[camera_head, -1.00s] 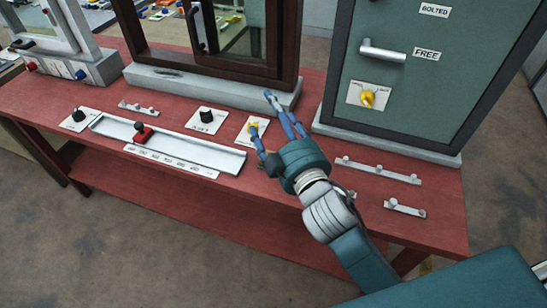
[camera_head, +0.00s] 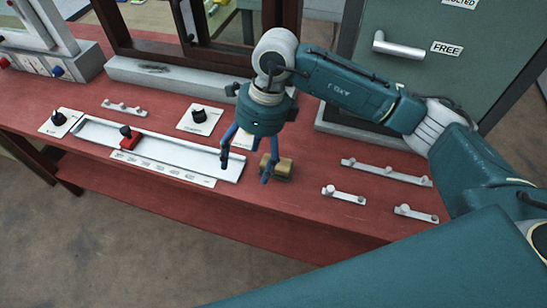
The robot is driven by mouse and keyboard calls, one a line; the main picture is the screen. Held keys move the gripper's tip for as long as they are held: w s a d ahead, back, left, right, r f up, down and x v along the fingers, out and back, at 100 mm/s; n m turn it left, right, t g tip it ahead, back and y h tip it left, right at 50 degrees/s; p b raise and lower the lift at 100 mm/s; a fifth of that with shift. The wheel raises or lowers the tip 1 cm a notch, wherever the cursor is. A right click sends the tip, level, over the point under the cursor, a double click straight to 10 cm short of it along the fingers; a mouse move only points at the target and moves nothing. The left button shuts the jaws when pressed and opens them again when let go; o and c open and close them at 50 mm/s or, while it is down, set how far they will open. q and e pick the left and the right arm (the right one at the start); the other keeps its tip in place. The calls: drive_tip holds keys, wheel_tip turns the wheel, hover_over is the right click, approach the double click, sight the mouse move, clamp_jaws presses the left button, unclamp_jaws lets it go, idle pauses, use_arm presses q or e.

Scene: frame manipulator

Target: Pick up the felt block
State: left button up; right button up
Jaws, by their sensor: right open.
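The felt block (camera_head: 284,168) looks like a small tan block with a darker lower part. It lies on the red table just right of the long white slider tray. My right gripper (camera_head: 245,168) points down above the table near the block, with its fingers spread open and empty. One blue finger overlaps the block's left side in the picture; the other is over the tray's right end. I cannot tell whether a finger touches the block. My left gripper is not in view.
The slider tray (camera_head: 84,128) with a red slider (camera_head: 129,139) lies to the left. A black knob plate (camera_head: 199,118) and a framed window (camera_head: 110,20) stand behind. White peg rails (camera_head: 386,171) lie to the right, before a green door panel (camera_head: 395,90). The red table's front edge is close.

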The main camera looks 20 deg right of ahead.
drive_tip(key=w+d+f+h, duration=0.1)
drive_tip(key=d, duration=0.1)
drive_tip(key=d+f+h+p, duration=0.1)
drive_tip(key=d, duration=0.2)
drive_tip(key=w+d+f+h, duration=0.1)
drive_tip(key=d, duration=0.1)
drive_tip(key=shift+w+d+f+m+t, duration=0.15)
drive_tip(key=shift+w+d+m+t, duration=0.05)
drive_tip(key=shift+w+m+t, duration=0.15)
drive_tip(key=shift+f+p, duration=0.4)
drive_tip(key=shift+f, duration=0.25)
drive_tip(key=shift+w+f+p, duration=0.1)
drive_tip(key=shift+f+p, duration=0.25)
drive_tip(key=shift+p, duration=0.05)
wheel_tip(320, 180, down, 4)
drive_tip(key=shift+w+r+p, duration=0.15)
drive_tip(key=shift+r+p, duration=0.05)
drive_tip(key=shift+p, duration=0.7)
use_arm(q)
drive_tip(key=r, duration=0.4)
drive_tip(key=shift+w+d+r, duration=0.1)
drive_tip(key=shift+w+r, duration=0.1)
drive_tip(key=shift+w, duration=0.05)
use_arm(e)
drive_tip(key=shift+w+f, duration=0.1)
drive_tip(key=shift+f, duration=0.35)
drive_tip(key=shift+c, duration=0.2)
drive_tip(key=c, duration=1.2)
